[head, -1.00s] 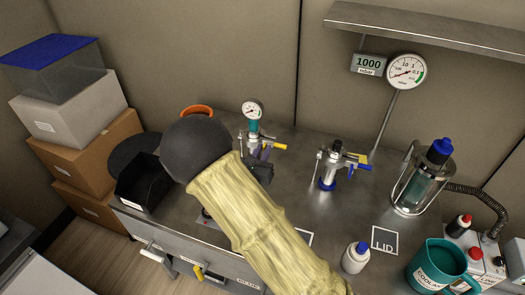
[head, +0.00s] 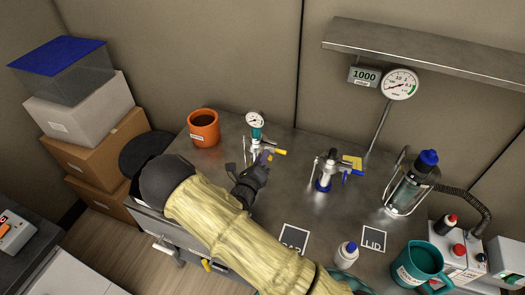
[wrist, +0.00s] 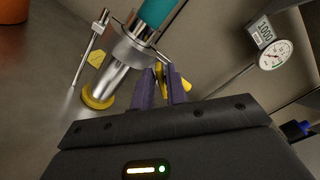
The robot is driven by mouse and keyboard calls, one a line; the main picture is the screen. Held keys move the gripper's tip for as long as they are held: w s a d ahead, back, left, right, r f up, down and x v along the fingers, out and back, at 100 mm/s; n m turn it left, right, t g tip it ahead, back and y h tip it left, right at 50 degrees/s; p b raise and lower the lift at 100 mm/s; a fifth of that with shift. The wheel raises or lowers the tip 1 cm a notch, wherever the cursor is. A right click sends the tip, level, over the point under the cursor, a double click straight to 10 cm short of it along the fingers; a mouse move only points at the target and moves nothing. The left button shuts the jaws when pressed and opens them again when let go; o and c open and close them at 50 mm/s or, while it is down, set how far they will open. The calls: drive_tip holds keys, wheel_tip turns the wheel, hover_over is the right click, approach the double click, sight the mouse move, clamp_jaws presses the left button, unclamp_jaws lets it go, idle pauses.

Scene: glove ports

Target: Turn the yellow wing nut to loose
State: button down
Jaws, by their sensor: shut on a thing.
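The yellow-marked valve stand (head: 255,135) has a teal body and a gauge on top. It stands upright on the steel bench left of centre in the head view, and its metal body and yellow base ring (wrist: 98,100) show in the wrist view. My gripper (wrist: 163,84) is at its side, with purple fingers closed on the yellow wing nut (wrist: 159,71). The fingers hide most of the nut. In the head view my gripper (head: 266,158) reaches the stand from the front.
A similar stand with a blue base ring (head: 323,184) is to the right. An orange mug (head: 204,128) is behind left. A glass vessel with a blue cap (head: 410,183), a white bottle (head: 347,254) and a teal jug (head: 419,262) are on the right. A shelf (head: 430,48) overhangs the back.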

drive_tip(key=shift+a+f+n+p, duration=0.1)
drive_tip(key=shift+f+n+p, duration=0.05)
drive_tip(key=shift+n+p, duration=1.1)
drive_tip(key=shift+a+f+n+p, duration=0.1)
drive_tip(key=shift+n+p, duration=0.75)
drive_tip(key=shift+n, duration=0.8)
drive_tip(key=shift+f, duration=0.1)
drive_tip(key=c, duration=1.4)
unclamp_jaws()
drive_tip(key=b+v, duration=0.2)
drive_tip(key=v, duration=1.5)
